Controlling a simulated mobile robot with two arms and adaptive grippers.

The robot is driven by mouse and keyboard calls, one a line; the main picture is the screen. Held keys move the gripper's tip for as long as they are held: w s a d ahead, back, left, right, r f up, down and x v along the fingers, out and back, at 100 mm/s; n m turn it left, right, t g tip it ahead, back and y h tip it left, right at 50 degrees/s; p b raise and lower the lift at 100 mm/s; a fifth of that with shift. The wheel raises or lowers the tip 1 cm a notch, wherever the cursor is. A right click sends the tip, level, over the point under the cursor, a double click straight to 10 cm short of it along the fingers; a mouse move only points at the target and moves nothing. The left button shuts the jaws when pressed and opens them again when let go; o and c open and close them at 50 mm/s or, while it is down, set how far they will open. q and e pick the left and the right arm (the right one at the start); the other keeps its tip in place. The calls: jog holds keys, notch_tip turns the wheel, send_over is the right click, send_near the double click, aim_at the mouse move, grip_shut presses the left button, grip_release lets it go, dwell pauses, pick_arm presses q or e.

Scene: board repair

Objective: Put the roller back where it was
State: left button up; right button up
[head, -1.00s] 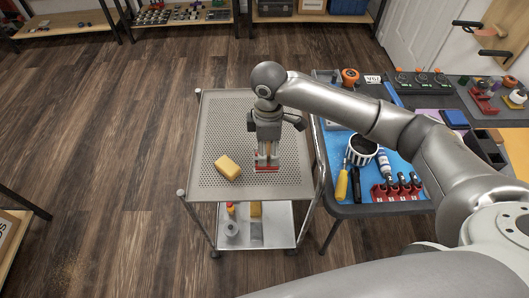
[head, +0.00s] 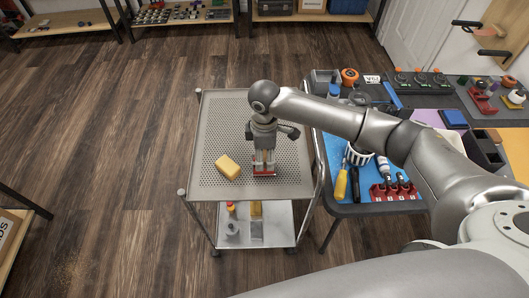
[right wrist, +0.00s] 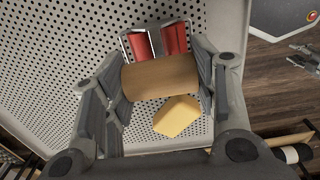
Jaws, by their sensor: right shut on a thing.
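The roller (right wrist: 160,76), a tan cylinder, lies across between the fingers of my right gripper (right wrist: 160,84) in the right wrist view. The gripper is shut on it. In the head view my right gripper (head: 264,168) points down, low over the perforated top of the cart (head: 220,120); the roller is not clearly visible there. Two red pieces with metal edges (right wrist: 173,38) show just past the roller in the wrist view, and red (head: 264,174) shows at the fingertips in the head view. I cannot tell whether the roller touches them. My left gripper is not in view.
A yellow sponge-like block (head: 228,166) lies on the cart top, left of the gripper. The cart's lower shelf (head: 277,222) holds several small items. A workbench with a blue mat (head: 330,165) and tools stands close on the right. The cart top's back left is clear.

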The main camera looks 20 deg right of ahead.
jog(key=shift+s+f, duration=0.3)
jog(key=shift+f, duration=0.2)
jog(key=shift+c, duration=1.2)
jog(key=o, duration=0.9)
jog(key=shift+f, duration=0.1)
jog(key=shift+o, duration=1.3)
jog(key=shift+w, duration=0.2)
jog(key=shift+r, duration=0.2)
notch_tip(320, 180, up, 13)
jog(key=b, duration=0.1)
jog(key=shift+w, duration=0.1)
